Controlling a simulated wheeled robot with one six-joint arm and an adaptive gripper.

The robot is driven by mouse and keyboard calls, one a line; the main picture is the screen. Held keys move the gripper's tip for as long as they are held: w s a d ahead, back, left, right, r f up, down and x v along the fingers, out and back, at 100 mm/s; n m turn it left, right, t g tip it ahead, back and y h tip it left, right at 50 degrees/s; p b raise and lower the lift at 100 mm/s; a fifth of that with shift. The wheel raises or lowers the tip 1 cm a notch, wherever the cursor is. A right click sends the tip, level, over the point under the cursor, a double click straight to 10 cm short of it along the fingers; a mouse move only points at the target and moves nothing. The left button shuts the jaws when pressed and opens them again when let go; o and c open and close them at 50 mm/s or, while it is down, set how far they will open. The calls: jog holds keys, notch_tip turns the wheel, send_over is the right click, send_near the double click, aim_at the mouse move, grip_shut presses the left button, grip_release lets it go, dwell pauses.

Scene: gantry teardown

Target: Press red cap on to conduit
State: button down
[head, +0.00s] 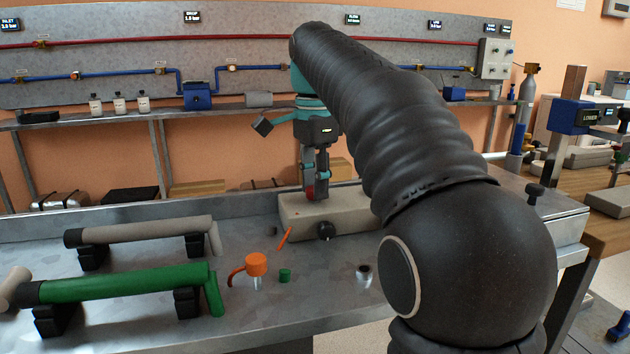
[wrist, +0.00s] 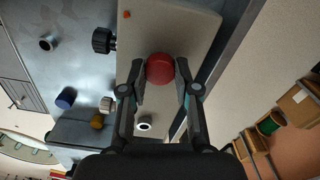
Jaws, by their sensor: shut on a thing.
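My gripper (head: 316,186) points down over the left part of a beige block (head: 345,205) on the metal bench. It is shut on a round red cap (head: 310,193), which also shows between the fingertips in the wrist view (wrist: 160,68). In the wrist view the cap is seen against the block's top; I cannot tell whether it touches anything below. A pale ring with a dark hole (wrist: 144,125) shows between the fingers, nearer the palm. I cannot tell for sure which part is the conduit, and whatever lies under the cap is hidden.
A black knob (head: 326,231) sticks out of the block's front. A green tube (head: 120,284) and a grey tube (head: 140,230) lie on black stands at left. An orange cap (head: 256,264), a green cap (head: 285,275) and a small ring (head: 364,272) stand in front.

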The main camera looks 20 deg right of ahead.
jog(key=shift+f, duration=0.3)
jog(key=c, duration=0.8)
grip_release()
jog(key=shift+o, duration=0.2)
jog(key=shift+r, duration=0.1)
